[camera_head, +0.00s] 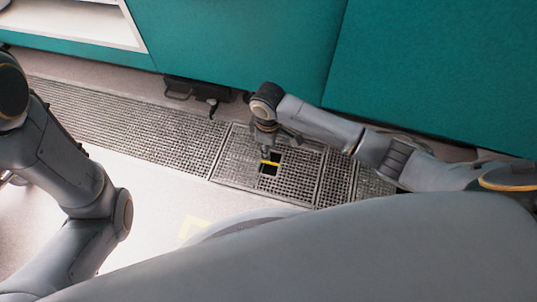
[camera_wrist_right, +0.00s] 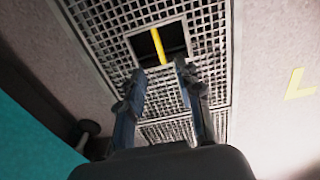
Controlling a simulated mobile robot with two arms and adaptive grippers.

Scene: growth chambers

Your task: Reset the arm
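My right arm (camera_head: 400,160) reaches in from the right in the head view, bent downward over the floor grating. My right gripper (camera_wrist_right: 159,72) is open in the wrist view, its two fingers apart with nothing between them. It also shows small in the head view (camera_head: 265,146), above the grating. A yellow bar (camera_wrist_right: 158,45) lies across a dark square opening in the grating, just beyond the fingertips; it also shows in the head view (camera_head: 270,163). My left arm (camera_head: 70,180) hangs at the left of the head view; its gripper is not visible.
The metal floor grating (camera_head: 130,122) runs along the foot of teal cabinet panels (camera_head: 430,70). A dark bracket-like fitting (camera_head: 195,92) sits low at the panels. A white shelf (camera_head: 85,25) is at upper left.

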